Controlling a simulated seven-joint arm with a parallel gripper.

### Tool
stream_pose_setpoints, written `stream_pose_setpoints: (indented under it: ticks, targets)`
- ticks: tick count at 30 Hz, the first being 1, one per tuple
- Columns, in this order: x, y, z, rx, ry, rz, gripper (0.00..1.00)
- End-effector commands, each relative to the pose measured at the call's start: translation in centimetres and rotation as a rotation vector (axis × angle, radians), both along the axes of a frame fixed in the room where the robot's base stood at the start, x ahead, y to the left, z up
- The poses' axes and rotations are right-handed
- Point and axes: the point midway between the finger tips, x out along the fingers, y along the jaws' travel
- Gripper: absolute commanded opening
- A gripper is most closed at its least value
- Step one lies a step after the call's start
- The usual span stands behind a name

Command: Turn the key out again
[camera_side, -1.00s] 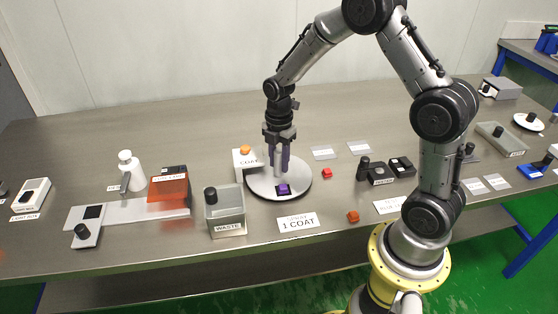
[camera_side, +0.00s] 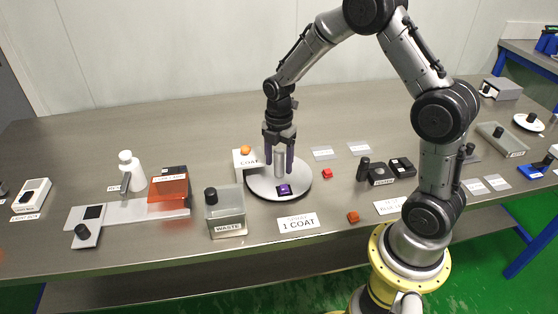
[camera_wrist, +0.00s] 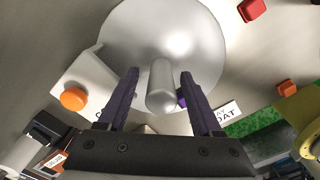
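A round silver disc (camera_side: 301,182) lies on the table with an upright silver post (camera_side: 279,163) on it. In the wrist view the disc (camera_wrist: 205,45) and the post (camera_wrist: 161,88) show from above. My gripper (camera_side: 279,171) points down around the post. In the wrist view my gripper (camera_wrist: 160,75) is open, with a finger on each side of the post and gaps between. A small purple block (camera_side: 284,189) sits at the disc's front, partly hidden by a finger in the wrist view. I cannot make out which part is the key.
A white COAT box (camera_side: 240,164) with an orange knob (camera_side: 245,150) stands beside the disc. A WASTE bin (camera_side: 228,212) is front left, a 1 COAT card (camera_side: 298,222) in front. Red (camera_side: 327,173) and orange (camera_side: 353,216) cubes lie right.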

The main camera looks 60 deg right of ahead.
Motion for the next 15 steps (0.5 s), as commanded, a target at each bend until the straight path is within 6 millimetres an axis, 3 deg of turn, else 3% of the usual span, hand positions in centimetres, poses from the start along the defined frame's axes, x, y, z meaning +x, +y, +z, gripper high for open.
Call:
stream_pose_setpoints:
  ticks: [8, 15]
  targets:
    - [-0.1, 0.0, 0.2, 0.000, 0.001, -0.003, 0.66]
    - [0.0, 0.0, 3.7, -0.001, -0.004, -0.003, 0.66]
